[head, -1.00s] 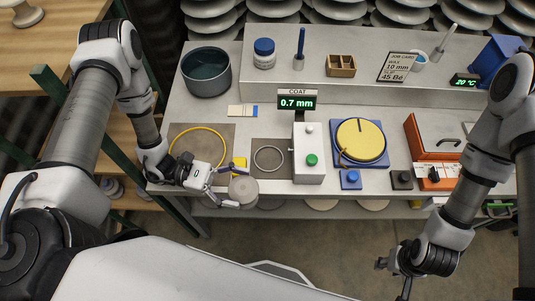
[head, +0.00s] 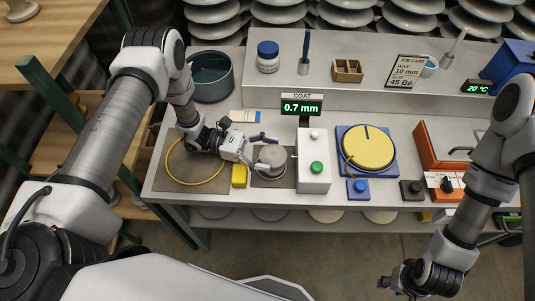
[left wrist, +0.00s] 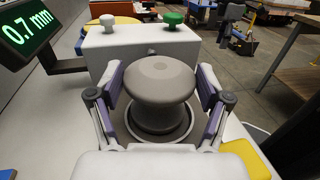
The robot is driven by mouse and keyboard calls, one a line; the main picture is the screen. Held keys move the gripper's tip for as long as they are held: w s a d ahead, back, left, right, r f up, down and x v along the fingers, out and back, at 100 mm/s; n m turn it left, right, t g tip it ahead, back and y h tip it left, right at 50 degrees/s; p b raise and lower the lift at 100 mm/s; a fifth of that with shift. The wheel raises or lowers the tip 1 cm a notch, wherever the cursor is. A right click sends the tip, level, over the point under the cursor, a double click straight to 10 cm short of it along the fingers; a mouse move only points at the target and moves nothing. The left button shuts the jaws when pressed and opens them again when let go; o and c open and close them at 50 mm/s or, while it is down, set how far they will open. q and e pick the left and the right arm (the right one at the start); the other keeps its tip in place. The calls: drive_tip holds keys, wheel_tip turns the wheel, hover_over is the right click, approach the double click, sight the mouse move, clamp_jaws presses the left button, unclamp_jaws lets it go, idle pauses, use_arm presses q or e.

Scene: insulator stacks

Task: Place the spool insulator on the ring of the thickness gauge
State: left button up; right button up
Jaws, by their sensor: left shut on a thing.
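The grey spool insulator (head: 271,156) is between the fingers of my left gripper (head: 262,152), which is shut on it. In the left wrist view the spool (left wrist: 160,82) is upright, with the finger pads of the gripper (left wrist: 160,100) on both sides. The ring (head: 270,187) of the thickness gauge shows below the spool, on a dark mat. In the left wrist view the ring (left wrist: 160,138) shows around the spool's foot; I cannot tell if they touch. The white gauge body (head: 314,165) stands just right, its display reading 0.7 mm. My right gripper (head: 386,283) hangs in front of the bench, apparently empty.
A yellow cable loop (head: 170,172) on a mat and a yellow block (head: 239,176) lie left of the ring. A yellow disc (head: 368,147) on a blue base and an orange box (head: 446,150) stand right. A dark pot (head: 212,77) stands behind.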

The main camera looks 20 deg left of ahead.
use_arm(q)
drive_tip(key=shift+s, duration=0.1)
drive_tip(key=shift+b, duration=0.3)
drive_tip(key=o, duration=1.6)
drive_tip(key=shift+f, duration=0.1)
drive_tip(key=shift+o, duration=0.2)
